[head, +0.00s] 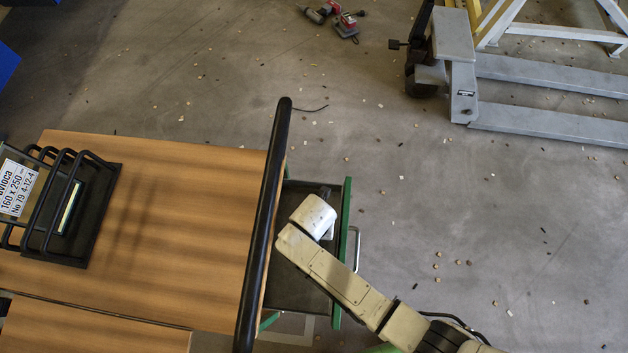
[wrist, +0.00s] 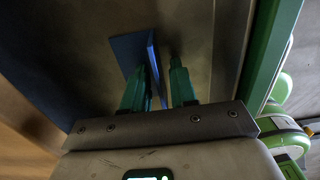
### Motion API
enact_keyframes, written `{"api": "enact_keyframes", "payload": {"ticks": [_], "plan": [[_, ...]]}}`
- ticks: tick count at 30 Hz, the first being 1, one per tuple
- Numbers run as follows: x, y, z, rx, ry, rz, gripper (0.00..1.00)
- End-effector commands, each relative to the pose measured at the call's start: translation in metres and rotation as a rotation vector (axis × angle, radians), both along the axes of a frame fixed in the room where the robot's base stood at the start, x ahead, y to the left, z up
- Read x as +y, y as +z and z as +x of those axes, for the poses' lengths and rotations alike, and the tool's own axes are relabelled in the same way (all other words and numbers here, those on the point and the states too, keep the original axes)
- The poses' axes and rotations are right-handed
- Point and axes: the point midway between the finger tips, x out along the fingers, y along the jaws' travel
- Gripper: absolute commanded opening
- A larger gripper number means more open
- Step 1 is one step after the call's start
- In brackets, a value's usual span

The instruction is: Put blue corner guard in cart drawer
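The blue corner guard (wrist: 130,50) shows in the wrist view, over the dark floor of the cart drawer (wrist: 215,60). One flange lies flat to the picture and the other stands up between my fingers. My gripper (wrist: 158,64) has its two green fingers apart, with a visible gap on each side of the flange. I cannot tell whether the guard rests fully on the drawer floor. In the head view the pulled-out drawer (head: 290,288) has a green front. My white wrist covers its upper part, hiding my fingers and the guard.
A wooden worktop (head: 190,200) with a black rail (head: 268,220) along its right edge stands left of the drawer. A black wire rack (head: 85,215) is on it. A grey pallet truck (head: 540,105) and red tools (head: 340,20) are on the floor. Floor to the right is mostly open.

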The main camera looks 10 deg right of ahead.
Motion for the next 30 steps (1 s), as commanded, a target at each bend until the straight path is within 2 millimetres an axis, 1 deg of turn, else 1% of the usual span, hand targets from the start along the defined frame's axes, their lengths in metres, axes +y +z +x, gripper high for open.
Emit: {"api": "enact_keyframes", "payload": {"ticks": [2, 8, 11, 14, 21, 24, 27, 30], "plan": [[0.000, 0.000, 0.000, 0.000, 0.000, 0.000, 0.33], [0.000, 0.001, 0.000, 0.000, 0.000, 0.000, 0.33], [0.000, 0.006, 0.000, -0.001, 0.000, 0.001, 0.33], [0.000, 0.017, 0.001, -0.002, 0.000, 0.002, 0.33], [0.000, 0.057, 0.000, -0.002, 0.000, 0.002, 0.33], [0.000, 0.069, 0.000, -0.002, 0.000, 0.002, 0.33], [0.000, 0.076, 0.000, -0.002, 0.000, 0.002, 0.33], [0.000, 0.079, 0.000, 0.000, 0.000, 0.000, 0.33]]}}
